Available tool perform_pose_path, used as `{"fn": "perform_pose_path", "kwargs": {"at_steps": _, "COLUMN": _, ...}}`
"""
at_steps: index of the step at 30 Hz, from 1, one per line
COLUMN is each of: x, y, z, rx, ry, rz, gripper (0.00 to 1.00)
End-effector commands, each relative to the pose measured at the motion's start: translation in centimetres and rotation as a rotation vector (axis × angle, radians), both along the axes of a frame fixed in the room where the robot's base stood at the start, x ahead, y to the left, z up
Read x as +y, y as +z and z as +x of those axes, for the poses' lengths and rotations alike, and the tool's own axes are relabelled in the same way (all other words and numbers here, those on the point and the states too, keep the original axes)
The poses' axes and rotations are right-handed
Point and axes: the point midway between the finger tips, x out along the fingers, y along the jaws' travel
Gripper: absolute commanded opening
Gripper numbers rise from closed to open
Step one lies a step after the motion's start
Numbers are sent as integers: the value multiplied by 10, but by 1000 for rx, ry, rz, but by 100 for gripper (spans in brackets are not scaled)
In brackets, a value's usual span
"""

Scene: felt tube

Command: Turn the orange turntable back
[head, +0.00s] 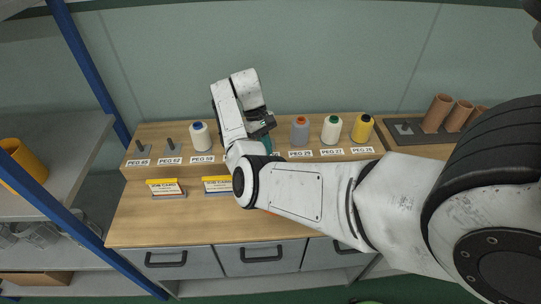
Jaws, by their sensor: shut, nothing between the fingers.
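The orange turntable is mostly or wholly hidden behind my arm in the head view. Only a tiny sliver of orange shows at the lower edge of my forearm, and I cannot tell what it belongs to. My gripper (264,132) is at the back of the wooden bench, over the peg row and close to a teal spool (268,146). It is shut and empty. The fingertips are small and partly hidden, so I cannot tell whether they touch the spool.
Spools stand along the raised back ledge: white (200,135), grey (300,130), cream (331,129) and yellow (362,128). Two yellow-topped job cards (165,188) (217,185) stand on the bench. Brown tubes (437,113) are at right, a blue-posted shelf (85,75) at left. The front-left benchtop is clear.

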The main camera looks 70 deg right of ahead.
Motion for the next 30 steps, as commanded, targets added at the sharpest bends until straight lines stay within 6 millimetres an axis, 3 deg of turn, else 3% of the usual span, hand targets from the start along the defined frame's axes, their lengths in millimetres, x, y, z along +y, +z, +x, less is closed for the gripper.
{"fn": "perform_pose_path", "kwargs": {"at_steps": 6, "x": 7, "y": -45, "z": -15, "rx": 2, "ry": -2, "rz": -2, "gripper": 0}}
{"fn": "perform_pose_path", "kwargs": {"at_steps": 13, "x": 17, "y": -79, "z": -29, "rx": 2, "ry": -1, "rz": -2, "gripper": 0}}
{"fn": "perform_pose_path", "kwargs": {"at_steps": 21, "x": 33, "y": -75, "z": -56, "rx": 0, "ry": -1, "rz": -2, "gripper": 0}}
{"fn": "perform_pose_path", "kwargs": {"at_steps": 30, "x": 35, "y": -76, "z": -61, "rx": -1, "ry": -1, "rz": -2, "gripper": 0}}
